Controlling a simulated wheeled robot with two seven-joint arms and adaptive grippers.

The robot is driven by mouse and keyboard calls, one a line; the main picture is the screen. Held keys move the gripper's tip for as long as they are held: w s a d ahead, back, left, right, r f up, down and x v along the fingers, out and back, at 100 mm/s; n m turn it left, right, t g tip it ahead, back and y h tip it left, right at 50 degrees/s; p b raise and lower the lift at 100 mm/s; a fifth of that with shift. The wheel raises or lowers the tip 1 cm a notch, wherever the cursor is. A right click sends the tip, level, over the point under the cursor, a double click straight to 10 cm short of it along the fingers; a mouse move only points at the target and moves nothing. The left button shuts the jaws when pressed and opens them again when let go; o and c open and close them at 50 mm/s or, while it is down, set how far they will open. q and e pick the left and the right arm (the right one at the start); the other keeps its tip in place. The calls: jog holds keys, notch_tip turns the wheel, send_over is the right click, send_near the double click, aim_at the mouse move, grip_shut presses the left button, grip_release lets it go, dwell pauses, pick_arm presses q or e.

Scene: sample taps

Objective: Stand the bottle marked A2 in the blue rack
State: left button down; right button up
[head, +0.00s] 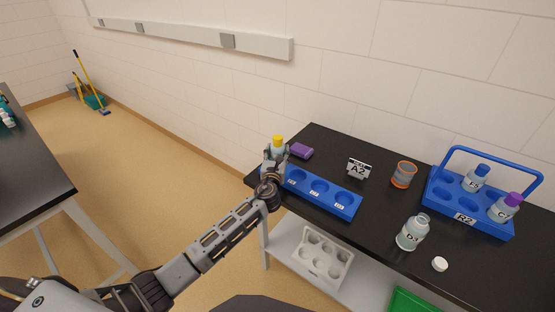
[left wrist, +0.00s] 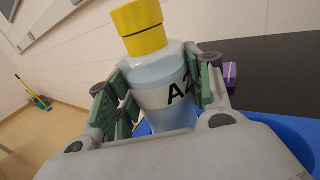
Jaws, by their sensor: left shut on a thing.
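The bottle marked A2 (left wrist: 165,85) has a yellow cap and a pale blue body with a white label. In the head view the bottle (head: 278,146) shows at the left end of the blue rack. My left gripper (head: 272,170) is shut on it, with green pads on both sides in the left wrist view (left wrist: 160,100). The blue rack (head: 345,208) lies along the table's front edge, with several round holes and small labels. Blue rack also shows behind the bottle in the wrist view (left wrist: 290,135). The bottle's base is hidden, so I cannot tell whether it touches the rack. My right gripper is not in view.
An open bottle D3 (head: 412,232) and a white cap (head: 440,264) are to the right. A blue carrier R2 (head: 496,224) holds two bottles.

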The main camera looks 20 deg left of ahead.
pick_arm(q)
notch_tip(320, 180, down, 2)
jog(key=shift+f, duration=0.2)
jog(key=shift+f+b, duration=0.1)
jog(key=shift+b, duration=0.2)
jog(key=c, duration=1)
grip_release()
jog(key=o, duration=0.4)
jog(key=shift+s, duration=0.1)
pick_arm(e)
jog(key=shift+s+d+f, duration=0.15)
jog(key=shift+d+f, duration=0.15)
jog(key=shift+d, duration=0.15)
